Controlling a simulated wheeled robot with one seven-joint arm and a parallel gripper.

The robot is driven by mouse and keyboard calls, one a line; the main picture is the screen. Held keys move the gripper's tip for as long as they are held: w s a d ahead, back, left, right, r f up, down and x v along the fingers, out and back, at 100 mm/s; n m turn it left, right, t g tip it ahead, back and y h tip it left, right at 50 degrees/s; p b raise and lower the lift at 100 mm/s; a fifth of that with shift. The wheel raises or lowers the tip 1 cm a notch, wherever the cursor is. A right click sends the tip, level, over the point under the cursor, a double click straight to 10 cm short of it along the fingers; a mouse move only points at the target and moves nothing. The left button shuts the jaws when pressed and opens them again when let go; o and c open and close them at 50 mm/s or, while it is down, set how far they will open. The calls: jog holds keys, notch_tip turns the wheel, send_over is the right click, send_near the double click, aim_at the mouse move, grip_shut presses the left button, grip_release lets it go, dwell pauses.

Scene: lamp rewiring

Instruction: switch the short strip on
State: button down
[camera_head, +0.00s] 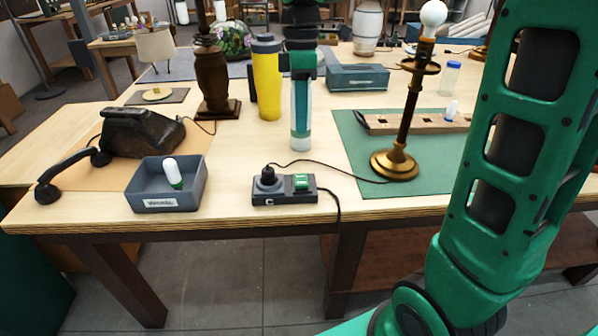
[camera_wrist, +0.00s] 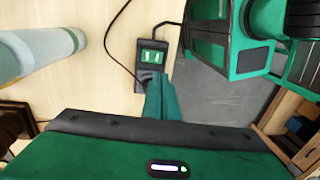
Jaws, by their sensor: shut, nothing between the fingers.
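The short strip (camera_head: 284,198) is a dark grey block near the table's front edge, with a black plug (camera_head: 267,177) at its left end. Its green switch part (camera_head: 301,182) is at the right end; I cannot tell its setting. In the wrist view the strip (camera_wrist: 145,79) shows its green switches (camera_wrist: 152,57) just beyond my fingertips.
A brass lamp (camera_head: 395,165) with a bulb is on the green mat to the right. A grey bin (camera_head: 166,203) holding a bulb and a dark telephone (camera_head: 138,132) are left. Black cords lie around the strip.

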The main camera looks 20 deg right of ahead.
aim_at(300, 181)
dwell(0.3)
jog(key=f, duration=0.4)
jog(key=s+f, duration=0.1)
jog(key=f, duration=0.9)
jog(key=shift+s+a, duration=0.25)
jog(key=shift+s+f, duration=0.15)
jog(key=shift+w+d+r, duration=0.2)
jog(key=shift+w+r, duration=0.1)
jog(key=shift+w, duration=0.45)
jog(key=shift+r, duration=0.1)
